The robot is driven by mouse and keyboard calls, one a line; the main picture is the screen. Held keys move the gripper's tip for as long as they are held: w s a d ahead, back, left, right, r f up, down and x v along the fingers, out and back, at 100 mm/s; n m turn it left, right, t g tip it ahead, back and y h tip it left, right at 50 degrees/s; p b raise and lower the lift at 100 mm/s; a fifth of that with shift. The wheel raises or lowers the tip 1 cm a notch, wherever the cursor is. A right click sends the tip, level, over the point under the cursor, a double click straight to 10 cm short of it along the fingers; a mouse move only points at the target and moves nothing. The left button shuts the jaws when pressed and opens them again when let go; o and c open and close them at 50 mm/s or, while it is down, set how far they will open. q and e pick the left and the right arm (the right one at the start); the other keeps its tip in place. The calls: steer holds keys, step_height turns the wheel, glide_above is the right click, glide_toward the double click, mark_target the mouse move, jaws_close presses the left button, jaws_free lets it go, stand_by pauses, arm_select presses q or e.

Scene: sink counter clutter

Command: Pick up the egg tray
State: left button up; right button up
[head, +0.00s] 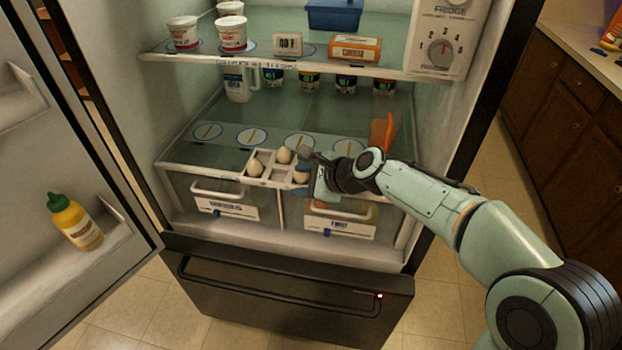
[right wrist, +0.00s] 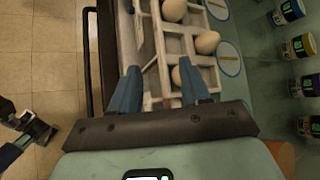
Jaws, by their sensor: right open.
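The egg tray (head: 270,182) is pale and divided into cells, with several eggs in it. It sits at the front edge of the fridge's lower shelf, above the drawers. My right gripper (head: 304,172) is open at the tray's right end. In the right wrist view, the tray (right wrist: 186,28) runs up from between my blue fingers (right wrist: 160,77). Its near end and an egg (right wrist: 177,76) lie between or just beyond the fingertips; contact cannot be told. A dark gripper with blue parts, seemingly my left (right wrist: 35,130), shows at the left of that view, its jaws unclear.
Round labelled mats (head: 252,137) lie behind the tray. Jars (head: 309,80) and a white jug (head: 240,83) stand farther back. The upper shelf (head: 280,62) overhangs with cups and boxes. An orange item (head: 382,130) stands right of the tray. The fridge door (head: 60,150) is open at left.

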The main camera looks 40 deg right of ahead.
mark_target(276, 183)
steer(key=x, duration=1)
steer(key=shift+w+f+b, duration=0.1)
steer(key=shift+b, duration=0.25)
jaws_close()
